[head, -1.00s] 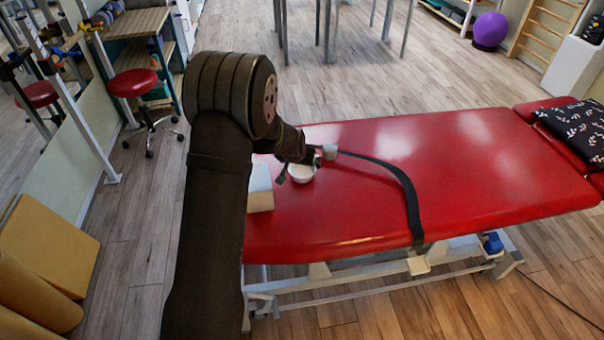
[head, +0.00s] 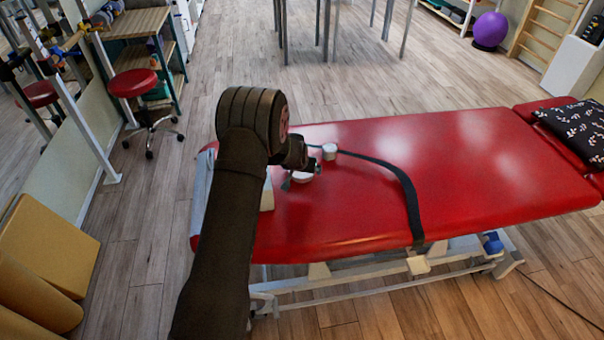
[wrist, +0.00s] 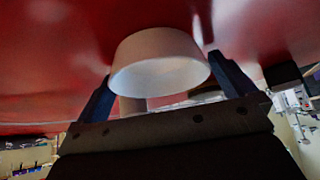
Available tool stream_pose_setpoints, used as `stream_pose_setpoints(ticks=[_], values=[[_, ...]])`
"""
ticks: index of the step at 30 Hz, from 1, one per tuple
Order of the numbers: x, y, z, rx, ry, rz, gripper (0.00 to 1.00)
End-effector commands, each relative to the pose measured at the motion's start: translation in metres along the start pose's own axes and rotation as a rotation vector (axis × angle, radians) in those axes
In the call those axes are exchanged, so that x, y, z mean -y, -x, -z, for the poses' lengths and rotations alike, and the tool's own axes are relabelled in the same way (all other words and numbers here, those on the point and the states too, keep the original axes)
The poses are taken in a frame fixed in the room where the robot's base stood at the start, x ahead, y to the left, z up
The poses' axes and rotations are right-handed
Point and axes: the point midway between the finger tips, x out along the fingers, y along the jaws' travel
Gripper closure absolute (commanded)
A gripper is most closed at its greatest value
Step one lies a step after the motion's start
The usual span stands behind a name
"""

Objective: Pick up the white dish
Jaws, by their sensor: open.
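The white dish (head: 302,178) sits on the red treatment table (head: 470,165), toward its left end, partly hidden by my gripper in the head view. My gripper (head: 303,174) is low over the table at the dish. In the wrist view, the white dish (wrist: 160,62) is between the two dark fingers of my open gripper (wrist: 159,68), one finger on each side. A gap shows beside the right finger; I cannot tell whether the left finger touches the dish.
A small white cylinder (head: 330,151) stands just behind the dish. A black strap (head: 405,190) crosses the table to its right. A pale block (head: 267,194) is close to the left, mostly hidden by my arm. The table's right half is clear up to the patterned pillow (head: 575,128).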

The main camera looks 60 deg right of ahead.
Motion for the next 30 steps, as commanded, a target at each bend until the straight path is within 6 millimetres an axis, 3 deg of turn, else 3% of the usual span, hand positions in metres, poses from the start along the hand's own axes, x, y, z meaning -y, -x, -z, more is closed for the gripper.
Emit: stream_pose_setpoints(ticks=[6, 12, 23, 30], values=[[0.0, -0.001, 0.0, 0.0, 0.0, 0.0, 0.0], [0.0, 0.0, 0.0, 0.0, 0.0, 0.0, 0.36], [0.0, 0.005, 0.004, -0.002, -0.001, 0.0, 0.36], [0.0, 0.033, 0.022, -0.004, -0.002, 0.0, 0.36]])
